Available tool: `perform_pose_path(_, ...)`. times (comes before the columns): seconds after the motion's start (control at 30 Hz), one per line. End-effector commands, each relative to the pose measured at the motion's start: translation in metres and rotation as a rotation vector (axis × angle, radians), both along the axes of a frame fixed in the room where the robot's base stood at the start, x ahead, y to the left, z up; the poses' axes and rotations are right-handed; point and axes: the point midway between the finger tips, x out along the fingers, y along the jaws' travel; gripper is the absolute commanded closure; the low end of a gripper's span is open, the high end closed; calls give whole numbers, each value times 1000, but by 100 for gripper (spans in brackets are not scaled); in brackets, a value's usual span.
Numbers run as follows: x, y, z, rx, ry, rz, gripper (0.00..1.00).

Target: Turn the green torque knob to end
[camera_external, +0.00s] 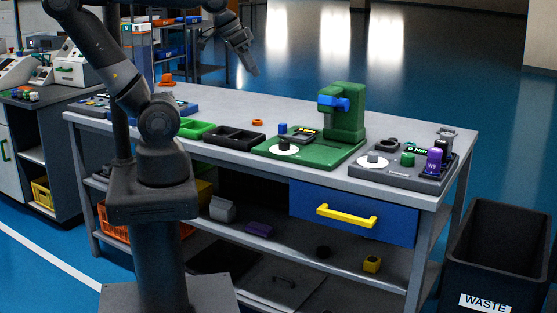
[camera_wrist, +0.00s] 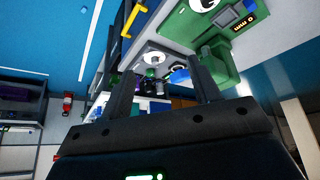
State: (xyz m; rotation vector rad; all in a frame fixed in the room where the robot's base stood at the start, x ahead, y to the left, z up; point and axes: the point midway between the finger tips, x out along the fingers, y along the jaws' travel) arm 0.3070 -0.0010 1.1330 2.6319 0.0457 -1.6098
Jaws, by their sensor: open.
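The green torque knob (camera_external: 407,159) stands on a dark grey panel (camera_external: 430,181) at the right end of the workbench. A small green-lit display marked "Nm" is just behind it. A white disc (camera_external: 373,161) is to its left and a purple cylinder (camera_external: 434,161) to its right. My gripper (camera_external: 250,68) is raised above the far side of the bench, well to the left of the knob and touching nothing. In the wrist view my gripper (camera_wrist: 160,64) has its two fingers wide apart with nothing held.
A green machine (camera_external: 347,118) with a blue part stands on the bench left of the panel. Green and black trays (camera_external: 234,137) lie farther left. A blue drawer (camera_external: 350,213) with a yellow handle is below. A waste bin (camera_external: 500,250) stands at the right.

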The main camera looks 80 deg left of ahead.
Motion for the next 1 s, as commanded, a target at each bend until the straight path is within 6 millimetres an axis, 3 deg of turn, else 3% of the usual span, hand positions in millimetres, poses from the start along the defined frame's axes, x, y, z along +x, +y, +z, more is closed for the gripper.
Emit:
perform_pose_path(0.3, 84, -9, 33, -123, 90, 234, 40)
perform_pose_path(0.53, 150, -19, 41, -198, 155, 424, 40)
perform_pose_path(0.77, 219, -31, 34, -259, 215, 616, 40)
perform_pose_path(1.0, 288, -47, 11, -305, 273, 820, 40)
